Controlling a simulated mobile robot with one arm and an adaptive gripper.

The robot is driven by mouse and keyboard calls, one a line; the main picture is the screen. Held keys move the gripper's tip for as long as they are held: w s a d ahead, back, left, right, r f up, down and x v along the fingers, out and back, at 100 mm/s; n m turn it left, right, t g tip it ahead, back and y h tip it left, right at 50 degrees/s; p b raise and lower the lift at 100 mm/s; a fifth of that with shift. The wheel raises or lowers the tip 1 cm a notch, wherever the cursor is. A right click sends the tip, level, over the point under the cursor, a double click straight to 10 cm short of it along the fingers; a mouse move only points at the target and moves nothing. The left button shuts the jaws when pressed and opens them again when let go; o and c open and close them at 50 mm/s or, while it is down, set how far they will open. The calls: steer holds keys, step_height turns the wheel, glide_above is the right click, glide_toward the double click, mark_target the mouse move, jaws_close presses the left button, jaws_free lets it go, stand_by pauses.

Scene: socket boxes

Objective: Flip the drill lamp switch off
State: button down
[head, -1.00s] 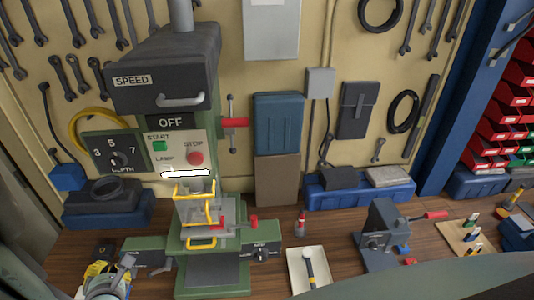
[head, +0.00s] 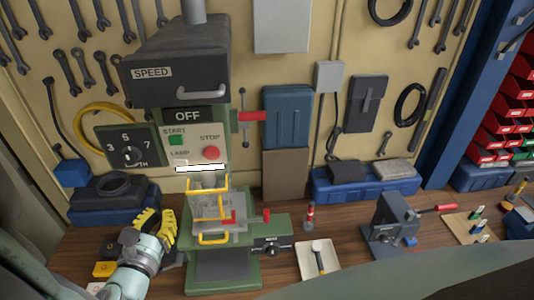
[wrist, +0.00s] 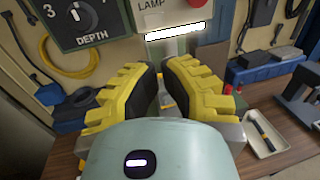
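The green drill press carries a control panel (head: 192,145) with a green START button, a red STOP button and a LAMP label (head: 180,153). The white lamp bar (head: 200,168) below the panel glows; it also shows in the wrist view (wrist: 175,31). The lamp switch itself is too small to make out in the head view, and the wrist view cuts the panel off at the top. My gripper (head: 158,222) is left of the press's table, below the panel and apart from it. In the wrist view its yellow-and-black fingers (wrist: 160,78) are spread, with nothing held between them.
A depth dial (head: 128,147) sits left of the panel. A yellow guard (head: 210,205) stands below the lamp. A white tray with a tool (head: 318,262) and a grey vise (head: 388,225) are on the bench to the right. Blue cases stand along the wall.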

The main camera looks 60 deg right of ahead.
mark_target(181, 163)
steer(key=x, duration=1.4)
steer(key=shift+f, duration=0.1)
